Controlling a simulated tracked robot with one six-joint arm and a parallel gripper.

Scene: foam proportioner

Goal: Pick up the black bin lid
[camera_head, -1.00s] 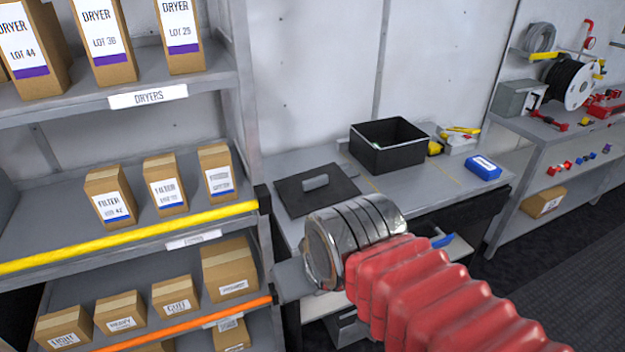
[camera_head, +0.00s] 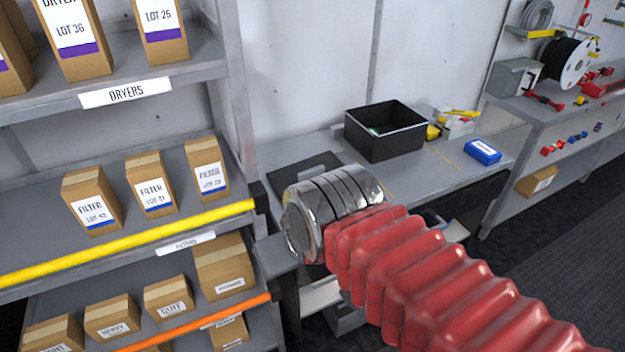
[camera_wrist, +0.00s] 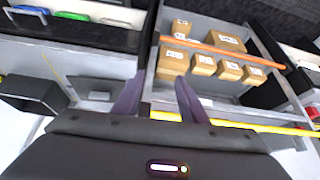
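The black bin lid (camera_head: 290,168) lies flat on the grey workbench, left of the open black bin (camera_head: 385,138). The fingers are hidden in the head view.
A shelf rack with a yellow rail (camera_head: 130,243) and several cartons stands left, close to the bench. A blue box (camera_head: 482,151) and yellow-handled items lie right of the bin. Another bench with a cable reel (camera_head: 565,62) stands at the right.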

